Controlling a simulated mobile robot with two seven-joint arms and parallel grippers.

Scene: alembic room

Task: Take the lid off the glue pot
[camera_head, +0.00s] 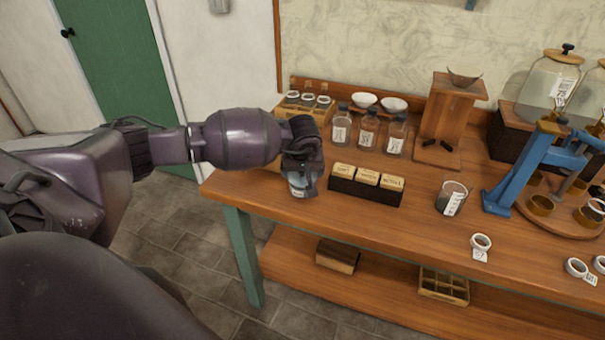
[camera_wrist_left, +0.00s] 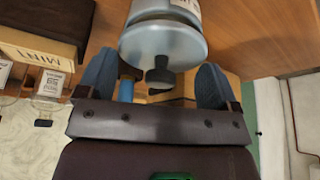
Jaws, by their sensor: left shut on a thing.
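The glue pot (camera_head: 298,190) stands near the left end of the wooden table, partly hidden by my left gripper (camera_head: 303,168). My left gripper is above it, shut on the lid. In the left wrist view the grey-blue lid (camera_wrist_left: 165,43) with its black knob (camera_wrist_left: 160,76) shows between the fingers of the left gripper (camera_wrist_left: 156,82). The pot's body (camera_wrist_left: 160,7) with a paper label is beyond the lid, cut by the picture's edge. A darker band shows between lid and body; I cannot tell whether they still touch. My right gripper is not in view.
A dark holder (camera_head: 365,190) with several labelled blocks stands just right of the pot. Labelled bottles (camera_head: 367,132) stand behind it. The table (camera_head: 400,230) is bare in front of the holder.

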